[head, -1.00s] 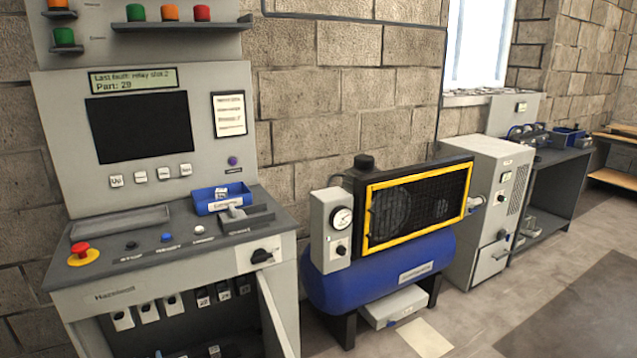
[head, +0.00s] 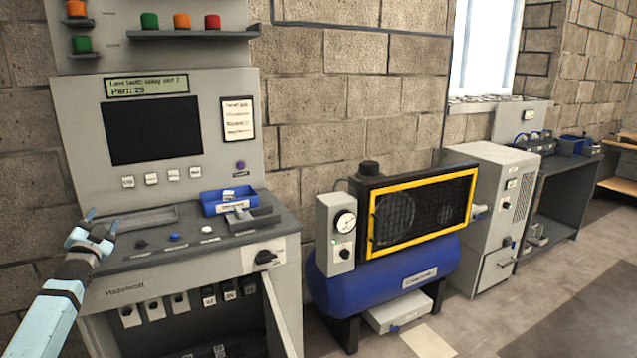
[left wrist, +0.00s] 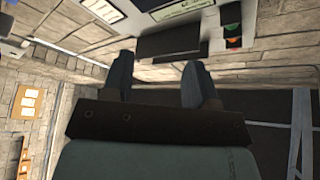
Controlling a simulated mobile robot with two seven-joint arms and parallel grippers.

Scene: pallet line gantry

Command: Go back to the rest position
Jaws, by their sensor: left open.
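My left gripper (head: 101,222) is in the head view at the left, in front of the left end of the control console (head: 185,235). The left wrist view also shows the gripper (left wrist: 160,75), with two separate fingers and an empty gap. The red stop button seen earlier on the console is now hidden behind my left gripper and arm. My right gripper is in neither view.
The console has a dark screen (head: 155,130), a blue bin (head: 229,202) and an open lower door (head: 283,315). A blue compressor (head: 385,278) stands to its right, then a grey cabinet (head: 490,215) and a dark bench (head: 553,195). Floor is clear at the lower right.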

